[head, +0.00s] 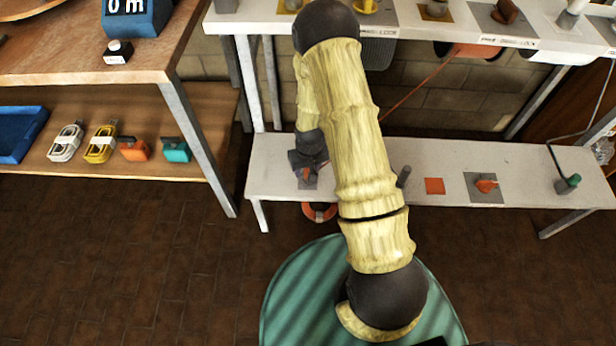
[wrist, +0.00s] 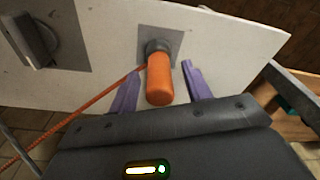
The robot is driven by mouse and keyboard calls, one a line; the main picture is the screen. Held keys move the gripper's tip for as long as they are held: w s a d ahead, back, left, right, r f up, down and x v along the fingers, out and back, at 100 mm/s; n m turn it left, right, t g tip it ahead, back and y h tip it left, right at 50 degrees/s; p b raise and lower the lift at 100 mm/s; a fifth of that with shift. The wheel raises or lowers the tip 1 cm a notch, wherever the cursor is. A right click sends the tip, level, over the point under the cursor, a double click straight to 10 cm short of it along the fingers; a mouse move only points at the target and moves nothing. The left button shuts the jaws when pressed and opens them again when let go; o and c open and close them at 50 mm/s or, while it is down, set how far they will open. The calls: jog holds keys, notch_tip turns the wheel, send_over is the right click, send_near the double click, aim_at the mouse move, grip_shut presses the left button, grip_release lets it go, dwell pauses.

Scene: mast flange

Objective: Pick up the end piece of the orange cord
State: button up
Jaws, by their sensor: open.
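The orange end piece (wrist: 160,82) is a rounded cylinder with a grey collar (wrist: 158,46) at its far end, over a grey square plate on the white bench. The thin orange cord (wrist: 75,120) runs up from the lower left to beside the collar. My gripper (wrist: 160,71) is open, with one purple finger on each side of the end piece. Gaps show between the fingers and the piece, so it is not gripped. In the head view my gripper (head: 308,160) is at the low bench's left end; the end piece is mostly hidden there.
The low white bench (head: 450,192) also carries an orange square (head: 434,186) and an orange fitting (head: 486,185). An orange ring (head: 319,213) shows below its front edge. A higher white shelf (head: 420,22) stands behind. A wooden shelf (head: 190,103) with cord bundles is at left.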

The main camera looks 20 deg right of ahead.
dwell(0.4)
grip_shut()
notch_tip(320, 180, up, 10)
jog(key=p, duration=0.3)
jog(key=shift+r, duration=0.15)
dwell(0.6)
